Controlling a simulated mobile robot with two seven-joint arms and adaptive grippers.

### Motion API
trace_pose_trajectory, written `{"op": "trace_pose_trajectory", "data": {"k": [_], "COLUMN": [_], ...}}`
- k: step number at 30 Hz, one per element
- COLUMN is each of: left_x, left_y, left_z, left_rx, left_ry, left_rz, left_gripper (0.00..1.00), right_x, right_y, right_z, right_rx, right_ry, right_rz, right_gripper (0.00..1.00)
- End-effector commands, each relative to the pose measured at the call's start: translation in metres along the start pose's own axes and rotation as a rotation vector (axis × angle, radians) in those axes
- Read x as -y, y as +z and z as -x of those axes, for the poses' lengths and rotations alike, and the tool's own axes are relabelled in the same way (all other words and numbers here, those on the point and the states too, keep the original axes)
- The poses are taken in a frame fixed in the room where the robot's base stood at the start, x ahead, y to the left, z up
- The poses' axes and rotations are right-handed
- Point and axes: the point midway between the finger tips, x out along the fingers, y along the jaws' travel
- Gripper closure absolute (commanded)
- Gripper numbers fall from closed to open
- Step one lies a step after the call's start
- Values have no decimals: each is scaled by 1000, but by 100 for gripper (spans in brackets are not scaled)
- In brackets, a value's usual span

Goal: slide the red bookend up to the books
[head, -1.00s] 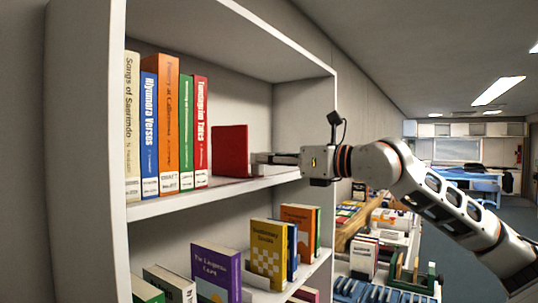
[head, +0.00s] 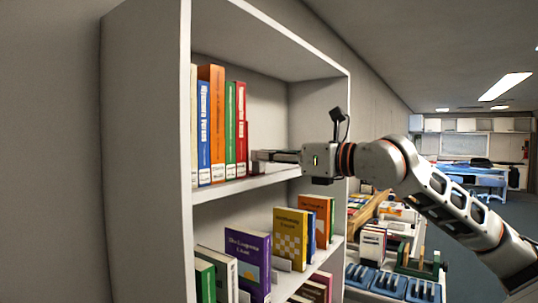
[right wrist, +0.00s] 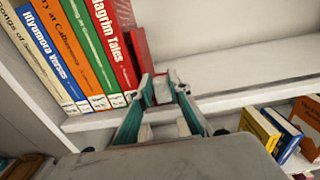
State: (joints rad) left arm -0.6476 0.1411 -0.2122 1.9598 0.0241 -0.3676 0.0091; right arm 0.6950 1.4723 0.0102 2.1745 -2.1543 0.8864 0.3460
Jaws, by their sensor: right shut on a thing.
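The red bookend (right wrist: 142,50) stands upright close beside the red book (right wrist: 112,42) at the right end of the row in the right wrist view; I see no clear gap between them. In the head view the bookend is hard to tell from that book. My right gripper (head: 262,156) reaches in over the upper shelf from the right. Its fingers (right wrist: 161,86) are shut on the bookend's low part. The row of books (head: 217,125) stands upright: white, blue, orange, green and red spines. My left gripper is not in view.
The upper shelf (right wrist: 240,92) is bare to the right of the bookend. The shelf's side wall (head: 310,120) stands behind my gripper. Several books, including a yellow one (head: 290,238), stand on the lower shelf. A table with books lies beyond on the right.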

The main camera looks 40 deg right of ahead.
Motion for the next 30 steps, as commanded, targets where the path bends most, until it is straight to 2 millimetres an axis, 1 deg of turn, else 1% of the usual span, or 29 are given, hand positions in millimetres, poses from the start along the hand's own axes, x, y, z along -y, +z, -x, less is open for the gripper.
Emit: {"op": "trace_pose_trajectory", "data": {"k": [6,17,18,19,20,30], "left_x": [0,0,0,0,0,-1], "left_y": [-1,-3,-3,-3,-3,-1], "left_z": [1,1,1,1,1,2], "left_rx": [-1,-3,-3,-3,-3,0], "left_ry": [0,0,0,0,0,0], "left_rz": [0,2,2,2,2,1], "left_gripper": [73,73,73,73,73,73], "right_x": [-4,-4,-4,-4,-4,-3], "right_y": [2,2,2,2,2,1], "right_z": [1,1,1,0,0,0], "right_rx": [4,4,4,4,4,2], "right_ry": [1,1,1,1,1,0], "right_rz": [1,1,1,1,1,0], "right_gripper": [100,100,77,69,65,65]}}
